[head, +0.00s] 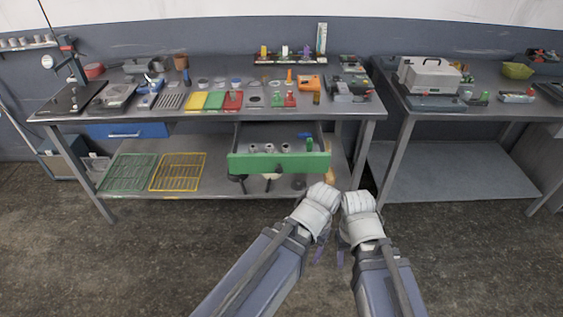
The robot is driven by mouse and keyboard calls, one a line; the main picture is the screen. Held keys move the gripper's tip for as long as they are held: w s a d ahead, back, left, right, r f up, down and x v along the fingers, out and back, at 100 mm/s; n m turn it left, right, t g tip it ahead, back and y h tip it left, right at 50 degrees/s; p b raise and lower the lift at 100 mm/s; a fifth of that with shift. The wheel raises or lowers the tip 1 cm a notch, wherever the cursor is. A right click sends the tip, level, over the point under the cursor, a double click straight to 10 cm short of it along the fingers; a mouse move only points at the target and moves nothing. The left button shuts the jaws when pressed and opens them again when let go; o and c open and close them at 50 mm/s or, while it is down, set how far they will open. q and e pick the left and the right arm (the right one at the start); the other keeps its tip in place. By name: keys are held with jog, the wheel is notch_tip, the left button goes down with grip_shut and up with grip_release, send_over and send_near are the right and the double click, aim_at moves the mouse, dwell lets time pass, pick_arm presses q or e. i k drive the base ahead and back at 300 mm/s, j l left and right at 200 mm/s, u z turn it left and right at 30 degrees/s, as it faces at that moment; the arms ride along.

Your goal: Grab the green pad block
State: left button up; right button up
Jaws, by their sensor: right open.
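A flat green pad (214,101) lies on the left workbench, between a yellow pad (195,101) and a red pad (233,100). I cannot tell for certain which is the green pad block. My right gripper (341,257) hangs low in front of the bench, open and well apart from these things. My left gripper (319,252) is beside it, also away from the bench; its jaws are mostly hidden by my arm and wrist.
A green-fronted drawer (280,163) stands open below the bench, with several small parts inside. Green and yellow wire racks (178,171) lie on the lower shelf. A second bench (493,108) stands to the right with a white case (430,75). The floor in front is clear.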

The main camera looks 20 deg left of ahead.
aim_at(308, 143)
jog(key=i+j+z, duration=0.25)
jog(key=i+j, duration=0.15)
jog(key=j, duration=0.2)
jog(key=i+j+z, duration=0.15)
jog(key=j, duration=0.2)
jog(key=j+z, duration=0.1)
jog(key=j, duration=0.25)
jog(key=k+j+z, duration=0.1)
jog(key=j, duration=0.2)
jog(key=k, duration=0.05)
